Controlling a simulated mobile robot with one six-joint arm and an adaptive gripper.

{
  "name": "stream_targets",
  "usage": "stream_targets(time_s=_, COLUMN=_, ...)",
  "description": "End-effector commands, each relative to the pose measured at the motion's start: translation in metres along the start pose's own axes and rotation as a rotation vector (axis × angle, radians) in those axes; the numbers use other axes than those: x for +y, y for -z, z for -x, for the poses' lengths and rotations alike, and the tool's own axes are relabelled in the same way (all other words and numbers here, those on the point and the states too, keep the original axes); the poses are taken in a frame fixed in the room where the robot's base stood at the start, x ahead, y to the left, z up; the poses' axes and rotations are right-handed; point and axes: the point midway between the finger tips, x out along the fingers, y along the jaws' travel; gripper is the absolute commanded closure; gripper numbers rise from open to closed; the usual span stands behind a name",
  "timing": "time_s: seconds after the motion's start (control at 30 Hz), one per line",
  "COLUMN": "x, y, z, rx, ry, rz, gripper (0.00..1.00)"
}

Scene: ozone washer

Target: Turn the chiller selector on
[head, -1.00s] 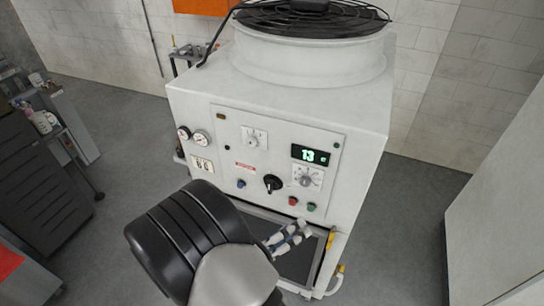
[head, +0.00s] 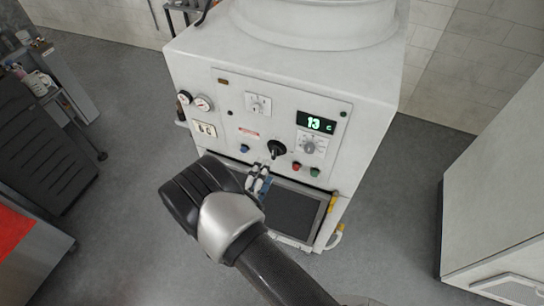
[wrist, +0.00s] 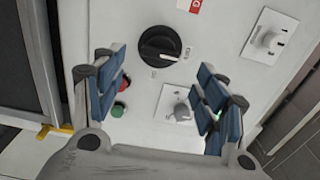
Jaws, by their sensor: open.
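A white chiller cabinet (head: 205,55) carries a front control panel. Its large black rotary knob (head: 277,148) sits low in the middle of the panel; I cannot read the selector's label. The knob also shows in the wrist view (wrist: 159,46), with its grip bar lying sideways across the picture. My gripper (head: 260,178) is just below and slightly left of the knob in the head view. In the wrist view my open gripper (wrist: 158,85) has its blue-padded fingers apart, with nothing between them. The knob lies ahead, above the fingertips in the picture, apparently untouched.
A white dial (head: 309,146), a red button (head: 297,166) and a green button (head: 315,172) sit right of the knob. A blue button (head: 244,148) is left. A lit display (head: 316,123) reads 13. A dark recessed opening (head: 295,210) lies below the panel.

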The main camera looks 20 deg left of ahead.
Motion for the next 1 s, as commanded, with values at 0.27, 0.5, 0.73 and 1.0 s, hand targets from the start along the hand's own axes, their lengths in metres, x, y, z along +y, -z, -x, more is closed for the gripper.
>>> stream_targets(time_s=0.27, x=0.0, y=0.001, z=-0.052, rx=0.004, ry=0.0, rz=-0.001, gripper=0.34)
stream_targets(time_s=0.5, x=0.0, y=0.0, z=-0.069, rx=0.0, ry=-0.001, rz=0.0, gripper=0.34)
stream_targets(time_s=0.73, x=0.0, y=0.0, z=-0.07, rx=0.0, ry=-0.001, rz=0.001, gripper=0.34)
stream_targets(time_s=1.0, x=0.0, y=0.0, z=-0.07, rx=0.0, ry=-0.001, rz=0.0, gripper=0.49)
